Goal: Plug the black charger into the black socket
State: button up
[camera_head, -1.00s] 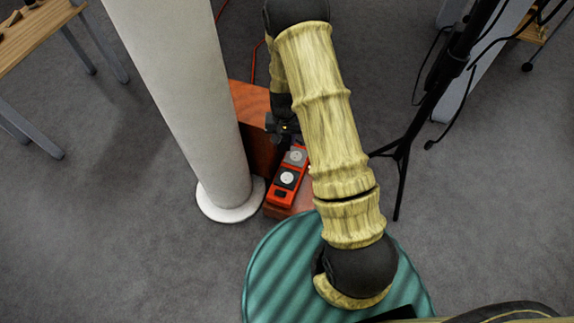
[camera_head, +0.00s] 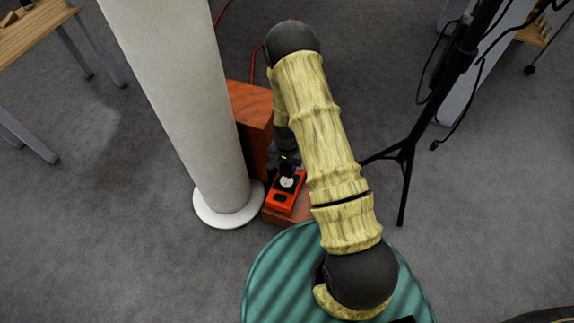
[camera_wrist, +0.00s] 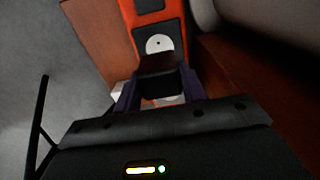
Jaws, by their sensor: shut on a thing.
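My gripper (camera_head: 286,160) is shut on the black charger (camera_wrist: 158,66); in the wrist view its dark fingers (camera_wrist: 158,90) stand on either side of it. The orange-red power strip (camera_head: 277,207) lies below, and its end also shows in the wrist view (camera_wrist: 150,18). The black socket (camera_head: 287,183), with a white round face, shows just in front of my gripper; in the wrist view the socket (camera_wrist: 158,44) lies just beyond the charger. The charger appears apart from the socket face. My gripper hides the strip's far part, including most of the grey socket.
A white column (camera_head: 190,110) with a round foot stands close to the left of the strip. A reddish wooden block (camera_head: 250,110) rises behind it. A black tripod stand (camera_head: 404,160) is to the right. A round green surface (camera_head: 275,270) lies in front.

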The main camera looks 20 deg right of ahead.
aim_at(287, 173)
jog(key=shift+f+b, duration=1.9)
jog(key=shift+f, duration=0.5)
jog(key=shift+p, duration=0.8)
jog(key=shift+f+b, duration=0.3)
jog(key=shift+f, duration=0.3)
dwell(0.7)
jog(key=o, duration=1)
notch_tip(287, 173, up, 18)
jog(key=p, duration=0.8)
jog(key=shift+f, duration=0.25)
